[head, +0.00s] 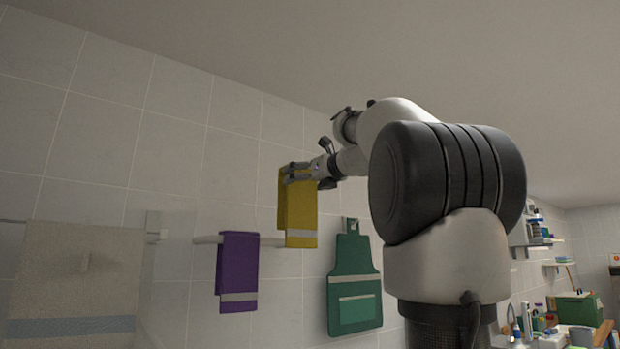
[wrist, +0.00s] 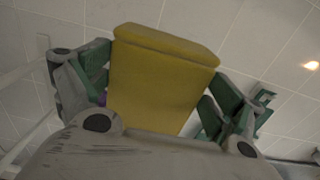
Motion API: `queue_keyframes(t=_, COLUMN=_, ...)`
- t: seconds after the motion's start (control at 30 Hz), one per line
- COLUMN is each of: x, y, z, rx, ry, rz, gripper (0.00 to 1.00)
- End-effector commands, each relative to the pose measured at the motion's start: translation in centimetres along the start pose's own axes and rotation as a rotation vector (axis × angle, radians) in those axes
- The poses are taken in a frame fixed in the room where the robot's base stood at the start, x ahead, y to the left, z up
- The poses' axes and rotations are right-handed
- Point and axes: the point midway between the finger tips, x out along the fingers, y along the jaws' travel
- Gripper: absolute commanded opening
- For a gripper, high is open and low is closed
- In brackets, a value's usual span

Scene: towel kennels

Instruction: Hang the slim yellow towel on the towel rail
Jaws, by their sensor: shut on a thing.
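The slim yellow towel (head: 298,215) hangs folded from my gripper (head: 301,174), with a pale band near its lower edge. My gripper is shut on its upper part. In the wrist view the yellow towel (wrist: 160,75) fills the space between the green-padded fingers of my gripper (wrist: 160,95). The towel rail (head: 207,239) is a pale bar on the tiled wall. The towel's lower part overlaps the rail's right part in the head view; I cannot tell whether they touch.
A purple towel (head: 238,270) hangs on the rail left of the yellow one. A green apron (head: 353,285) hangs on the wall to the right. A large beige towel (head: 78,285) hangs at the far left. Shelves (head: 535,240) and a cluttered counter are at the far right.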

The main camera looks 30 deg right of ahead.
Motion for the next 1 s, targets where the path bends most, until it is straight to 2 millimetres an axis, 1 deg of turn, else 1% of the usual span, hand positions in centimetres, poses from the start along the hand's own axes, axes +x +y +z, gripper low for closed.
queue_keyframes(t=0.1, x=1.1, y=0.0, z=0.0, rx=0.001, ry=0.0, rz=0.002, gripper=0.5)
queue_keyframes(t=1.0, x=9.1, y=0.0, z=0.0, rx=0.0, ry=0.0, rz=0.001, gripper=0.5)
